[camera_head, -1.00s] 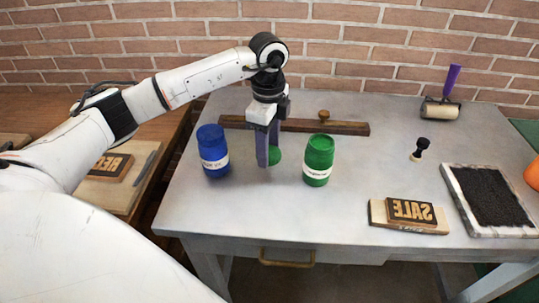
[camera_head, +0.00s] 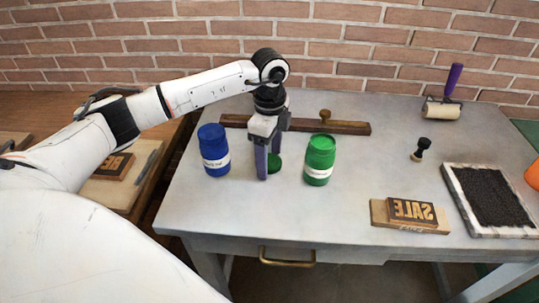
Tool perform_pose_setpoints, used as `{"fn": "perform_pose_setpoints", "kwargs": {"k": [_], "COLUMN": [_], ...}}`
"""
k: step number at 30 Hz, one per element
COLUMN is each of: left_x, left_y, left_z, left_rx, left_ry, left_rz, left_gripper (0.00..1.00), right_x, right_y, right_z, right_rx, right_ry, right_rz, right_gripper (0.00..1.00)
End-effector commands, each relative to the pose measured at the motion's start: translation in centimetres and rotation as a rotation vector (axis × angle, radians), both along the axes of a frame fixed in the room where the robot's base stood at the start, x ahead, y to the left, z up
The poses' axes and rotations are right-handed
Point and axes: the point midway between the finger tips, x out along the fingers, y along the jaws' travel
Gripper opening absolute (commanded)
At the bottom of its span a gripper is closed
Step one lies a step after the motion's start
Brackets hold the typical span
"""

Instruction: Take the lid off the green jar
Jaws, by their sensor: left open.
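The green jar (camera_head: 319,164) stands upright on the grey table, right of my left gripper. A round, flat green piece, which looks like its lid (camera_head: 274,165), is apart from the jar and appears to lie on the table. My left gripper (camera_head: 268,172) points down just at this piece, with its fingers open and low over the table. The near finger hides part of the piece. I cannot tell from this angle what the jar's mouth looks like inside. My right gripper is not in view.
A blue jar (camera_head: 214,152) stands close left of my gripper. A wooden bar with a knob (camera_head: 343,127) lies behind. A SALE block (camera_head: 411,212), black ink tray (camera_head: 489,195), small black stamp (camera_head: 420,149) and roller (camera_head: 442,108) are to the right. The table's front middle is clear.

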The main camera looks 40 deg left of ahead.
Motion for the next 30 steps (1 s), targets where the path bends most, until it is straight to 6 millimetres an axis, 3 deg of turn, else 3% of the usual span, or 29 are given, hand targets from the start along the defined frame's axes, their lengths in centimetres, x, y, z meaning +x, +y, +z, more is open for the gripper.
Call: {"fn": "perform_pose_setpoints", "kwargs": {"k": [5,18,24,30], "left_x": [0.1,0.1,0.0,0.0], "left_y": [0.0,0.0,0.0,0.0], "left_z": [1.9,10.7,12.2,12.3], "left_rx": [-0.001,-0.001,-0.001,0.000], "left_ry": [-0.004,-0.004,-0.001,0.000], "left_rz": [0.000,0.000,0.001,0.000], "left_gripper": [0.65,0.65,0.65,0.65], "right_x": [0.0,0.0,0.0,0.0], "right_y": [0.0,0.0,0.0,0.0], "right_z": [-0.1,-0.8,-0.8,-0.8], "right_rx": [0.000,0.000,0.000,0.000], "right_ry": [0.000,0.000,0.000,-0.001], "right_rz": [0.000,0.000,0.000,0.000], "right_gripper": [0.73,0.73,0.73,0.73]}}
